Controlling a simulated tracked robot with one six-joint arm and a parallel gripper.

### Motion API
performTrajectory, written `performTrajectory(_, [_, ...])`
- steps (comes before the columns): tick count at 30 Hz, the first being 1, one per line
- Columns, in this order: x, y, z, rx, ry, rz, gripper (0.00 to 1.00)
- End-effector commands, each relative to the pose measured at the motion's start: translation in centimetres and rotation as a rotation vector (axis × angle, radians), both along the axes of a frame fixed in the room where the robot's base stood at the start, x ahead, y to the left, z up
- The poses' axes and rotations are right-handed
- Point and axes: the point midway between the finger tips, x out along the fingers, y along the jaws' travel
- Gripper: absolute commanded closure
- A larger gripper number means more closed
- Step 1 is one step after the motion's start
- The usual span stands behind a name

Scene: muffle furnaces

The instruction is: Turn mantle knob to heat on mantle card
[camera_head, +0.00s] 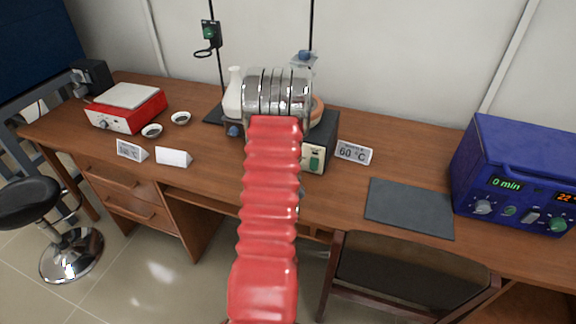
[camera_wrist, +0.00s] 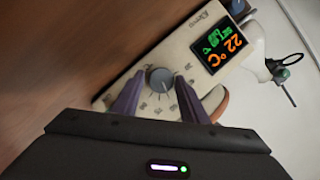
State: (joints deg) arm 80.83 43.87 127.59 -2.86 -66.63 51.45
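The mantle's pale control panel (camera_wrist: 178,52) fills the middle of the wrist view, tilted. Its grey round knob (camera_wrist: 160,80) has a pale pointer mark. The panel display (camera_wrist: 222,43) reads 22 °C in orange, with a smaller green set value that looks like 60. The purple fingers of my gripper (camera_wrist: 159,77) stand on either side of the knob, apart, with a narrow gap seeming to show beside it; contact is unclear. In the head view my arm hides the gripper and most of the mantle (camera_head: 316,143). The mantle card (camera_head: 354,152) reads 60 °C.
A red hotplate (camera_head: 127,107), two small dishes and two other cards stand at the left. A grey mat (camera_head: 409,207) and a blue furnace (camera_head: 518,170) are at the right. A chair (camera_head: 412,277) stands at the desk's front edge. A white flask (camera_head: 233,95) stands behind.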

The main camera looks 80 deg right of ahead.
Motion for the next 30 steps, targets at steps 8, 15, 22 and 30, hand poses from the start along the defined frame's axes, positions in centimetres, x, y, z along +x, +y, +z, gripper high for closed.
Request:
performTrajectory(8, [0.0,-0.1,0.1,-0.003,-0.001,0.000,0.49])
performTrajectory(15, [-0.1,0.3,0.2,-0.004,0.000,0.001,0.49])
performTrajectory(22, [-0.5,2.5,0.8,-0.003,-0.001,0.000,0.49])
performTrajectory(30, [-1.4,6.8,1.9,-0.002,-0.001,0.000,0.49])
